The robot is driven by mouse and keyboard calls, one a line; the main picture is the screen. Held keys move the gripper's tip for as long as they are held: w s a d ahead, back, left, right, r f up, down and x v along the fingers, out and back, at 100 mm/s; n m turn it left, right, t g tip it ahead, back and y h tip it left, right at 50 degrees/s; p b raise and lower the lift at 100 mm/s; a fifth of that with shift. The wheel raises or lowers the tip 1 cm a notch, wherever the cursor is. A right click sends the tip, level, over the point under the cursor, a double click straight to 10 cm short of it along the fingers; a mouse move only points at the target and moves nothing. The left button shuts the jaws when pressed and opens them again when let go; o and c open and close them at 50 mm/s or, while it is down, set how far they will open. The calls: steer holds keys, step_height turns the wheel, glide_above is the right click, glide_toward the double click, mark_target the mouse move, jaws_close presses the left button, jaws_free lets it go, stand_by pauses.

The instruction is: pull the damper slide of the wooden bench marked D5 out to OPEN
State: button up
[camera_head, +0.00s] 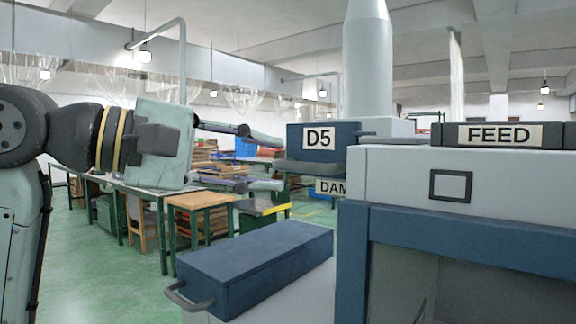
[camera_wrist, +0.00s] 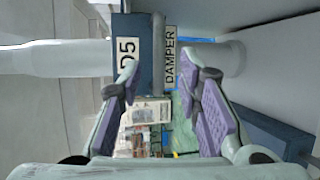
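The D5 label (camera_head: 319,138) is on a blue block on the left side of a pale grey and blue bench (camera_head: 420,170); no wood shows on it. A grey horizontal bar (camera_head: 312,168), seemingly the damper slide's handle, lies just under the block. A partly hidden DAMPER label (camera_head: 328,187) is below. In the wrist view, the bar (camera_wrist: 159,72) runs between the D5 and DAMPER labels. My gripper (camera_head: 281,164) is open, with one finger above the bar's level and one below. The wrist view also shows my gripper (camera_wrist: 168,72) with the bar between its fingers; contact cannot be told.
A blue box (camera_head: 260,262) with a grey handle (camera_head: 188,298) sits low in front of the bench. A FEED sign (camera_head: 500,135) and a pale flue (camera_head: 367,65) are on top. Work tables (camera_head: 200,200) stand behind on the green floor.

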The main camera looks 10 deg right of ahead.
steer(key=v, duration=0.7)
steer(key=shift+d, duration=0.1)
